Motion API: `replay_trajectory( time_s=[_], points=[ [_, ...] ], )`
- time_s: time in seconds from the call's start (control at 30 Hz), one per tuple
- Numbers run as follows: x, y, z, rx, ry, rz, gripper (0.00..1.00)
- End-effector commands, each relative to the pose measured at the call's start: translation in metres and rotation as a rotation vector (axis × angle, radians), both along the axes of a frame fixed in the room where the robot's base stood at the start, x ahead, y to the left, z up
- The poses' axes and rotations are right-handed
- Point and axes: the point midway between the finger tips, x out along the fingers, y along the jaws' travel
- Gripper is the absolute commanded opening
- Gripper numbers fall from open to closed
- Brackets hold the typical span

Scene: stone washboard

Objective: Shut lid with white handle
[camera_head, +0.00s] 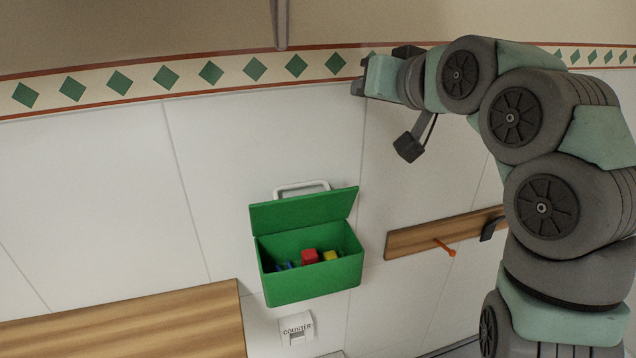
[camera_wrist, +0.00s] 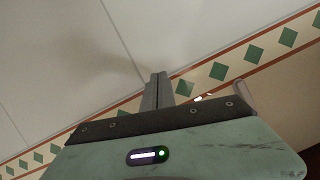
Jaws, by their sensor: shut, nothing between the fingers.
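A green box (camera_head: 312,283) is fixed on the white tiled wall in the head view, with its front and open top showing. Its green lid (camera_head: 304,210) stands open, tilted up at the back. A white handle (camera_head: 301,185) shows along the lid's upper edge. My gripper (camera_head: 356,88) is above and to the right of the box, apart from the lid and handle, near the patterned border. In the wrist view my gripper's fingers (camera_wrist: 157,88) are together with nothing between them. The box and lid do not show in the wrist view.
A wooden rail (camera_head: 411,242) with an orange peg (camera_head: 446,248) is to the right. A wooden counter (camera_head: 130,325) is lower left. The wall between gripper and lid is clear.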

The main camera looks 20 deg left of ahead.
Motion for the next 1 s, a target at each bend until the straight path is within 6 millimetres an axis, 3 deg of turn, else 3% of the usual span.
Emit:
replay_trajectory(
  time_s=[0.1, 0.2, 0.4, 0.57, 1.0],
  points=[
    [-0.042, 0.015, -0.033, -0.225, 0.102, 0.044, 0.00],
    [-0.069, 0.016, -0.060, -0.376, 0.184, 0.063, 0.00],
    [-0.094, 0.012, -0.087, -0.515, 0.264, 0.070, 0.00],
    [-0.091, 0.016, -0.101, -0.523, 0.269, 0.074, 0.00],
    [-0.056, 0.043, -0.149, -0.519, 0.268, 0.075, 0.00]
  ],
)
